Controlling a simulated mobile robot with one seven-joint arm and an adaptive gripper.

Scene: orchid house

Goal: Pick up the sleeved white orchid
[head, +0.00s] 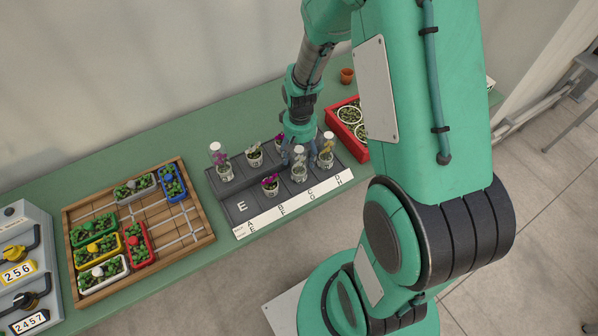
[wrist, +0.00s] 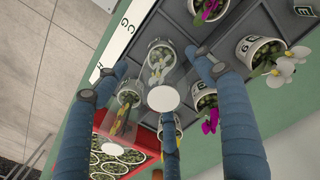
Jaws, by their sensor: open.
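The sleeved white orchid (head: 299,173) appears to be the potted plant in a clear sleeve at the front middle right of the dark compartment tray (head: 227,205). In the wrist view a clear-sleeved pot (wrist: 158,58) stands between my blue fingers, with a white disc at its near end; its bloom colour is hard to make out. My gripper (head: 299,156) is open, pointing down over this plant, with fingers around the sleeve's upper part; contact cannot be told. It also shows in the wrist view (wrist: 150,88). An unsleeved white orchid (head: 254,153) stands farther left, also in the wrist view (wrist: 285,72).
A sleeved yellow orchid (head: 326,152) stands close right. Magenta orchids stand at the front (head: 270,184) and behind my gripper (head: 279,141); a sleeved one (head: 222,163) is at left. A red crate (head: 361,151) is right of the tray, a wooden planter tray (head: 180,239) left.

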